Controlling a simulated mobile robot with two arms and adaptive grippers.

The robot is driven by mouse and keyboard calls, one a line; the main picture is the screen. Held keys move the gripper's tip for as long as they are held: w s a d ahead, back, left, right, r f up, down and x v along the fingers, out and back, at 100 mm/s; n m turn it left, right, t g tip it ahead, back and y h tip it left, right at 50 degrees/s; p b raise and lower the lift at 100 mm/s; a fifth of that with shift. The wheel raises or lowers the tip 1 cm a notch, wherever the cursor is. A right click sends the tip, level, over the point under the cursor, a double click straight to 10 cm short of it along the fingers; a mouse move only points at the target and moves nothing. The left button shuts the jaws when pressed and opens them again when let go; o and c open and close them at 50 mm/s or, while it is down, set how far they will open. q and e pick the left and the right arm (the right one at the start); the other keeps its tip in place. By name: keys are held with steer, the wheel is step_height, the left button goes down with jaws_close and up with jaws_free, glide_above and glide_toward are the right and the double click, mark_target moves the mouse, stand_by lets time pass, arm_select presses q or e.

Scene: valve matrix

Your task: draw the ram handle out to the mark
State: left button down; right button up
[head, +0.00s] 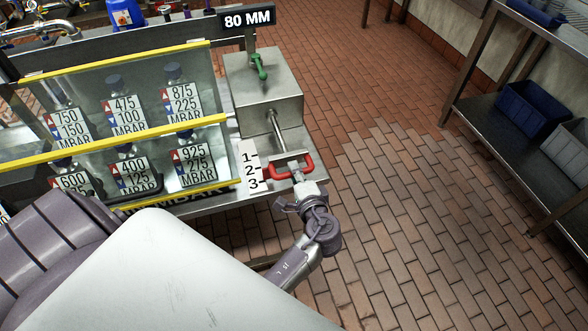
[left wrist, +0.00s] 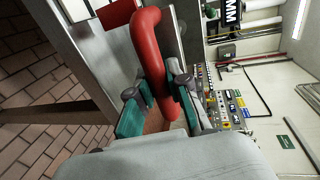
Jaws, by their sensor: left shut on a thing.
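The red ram handle (head: 307,160) sits at the end of a metal rod (head: 278,131) that sticks out of the front of a steel box (head: 262,98). A white scale plate (head: 248,159) marked 1, 2 and 3 lies left of the handle. The handle is level with about 2 to 3, but the exact reading is unclear. My left gripper (head: 298,180) is shut on the handle's front bar. In the left wrist view the red handle (left wrist: 147,45) passes between the teal-padded fingers (left wrist: 160,105). My right gripper is not in view.
A sign reading 80 MM (head: 248,18) stands behind the box, and a green lever (head: 259,66) is on its top. Clear panels with yellow edges (head: 130,135) front several labelled valves at left. A shelf with blue bins (head: 525,107) stands at right. Brick floor in front is open.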

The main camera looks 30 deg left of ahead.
arm_select(q)
steer(key=shift+d+f, duration=0.1)
steer(key=c, duration=1.2)
jaws_free()
steer(key=shift+o, duration=0.5)
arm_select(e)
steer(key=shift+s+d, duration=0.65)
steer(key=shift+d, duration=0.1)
